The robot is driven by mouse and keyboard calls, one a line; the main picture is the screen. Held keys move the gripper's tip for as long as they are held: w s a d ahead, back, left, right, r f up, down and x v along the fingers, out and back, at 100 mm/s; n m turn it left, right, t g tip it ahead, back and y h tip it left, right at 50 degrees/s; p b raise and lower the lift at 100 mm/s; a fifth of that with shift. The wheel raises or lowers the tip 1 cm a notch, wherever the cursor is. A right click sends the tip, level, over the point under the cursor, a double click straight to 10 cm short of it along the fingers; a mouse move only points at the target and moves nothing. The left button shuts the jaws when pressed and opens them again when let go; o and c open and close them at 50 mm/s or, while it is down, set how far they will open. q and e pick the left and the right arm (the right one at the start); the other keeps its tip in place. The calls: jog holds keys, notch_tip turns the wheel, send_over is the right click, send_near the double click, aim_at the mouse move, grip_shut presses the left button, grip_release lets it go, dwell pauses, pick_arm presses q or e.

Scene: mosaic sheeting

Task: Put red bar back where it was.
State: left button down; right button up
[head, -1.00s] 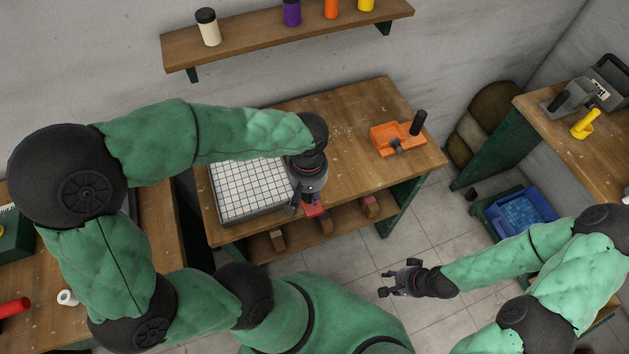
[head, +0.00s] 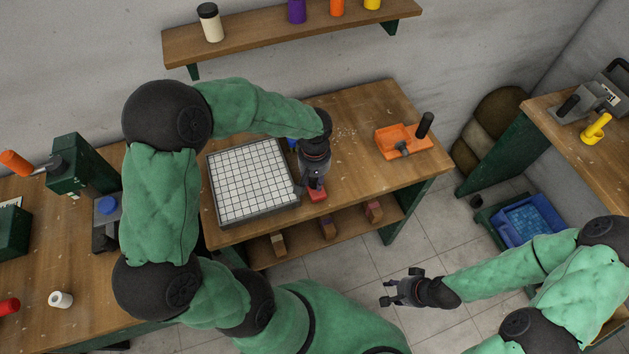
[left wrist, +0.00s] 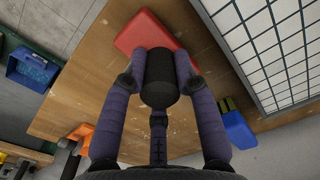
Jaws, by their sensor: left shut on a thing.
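The red bar (head: 317,195) is a small red block at the front of the middle table, just right of the white gridded sheet (head: 246,180). In the left wrist view the red bar (left wrist: 146,30) shows beyond a black cylindrical grip. My left gripper (head: 312,185) is shut on that black grip, one finger on each side, as the left wrist view (left wrist: 160,65) shows. I cannot tell whether the bar touches the tabletop (head: 355,150).
A blue object (left wrist: 238,129) lies beside the gridded sheet, mostly behind my left gripper in the head view. An orange tray (head: 388,138) with a black-handled tool stands at the table's right. Several small blocks stand on the lower shelf (head: 300,238). The tabletop between bar and tray is clear.

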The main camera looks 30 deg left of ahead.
pick_arm(q)
jog(key=shift+f, duration=0.4)
jog(key=shift+f, duration=0.15)
jog(key=c, duration=1)
grip_release()
jog(key=shift+o, duration=0.2)
jog(key=shift+r, duration=0.2)
notch_tip(320, 180, up, 12)
jog(key=p, duration=0.3)
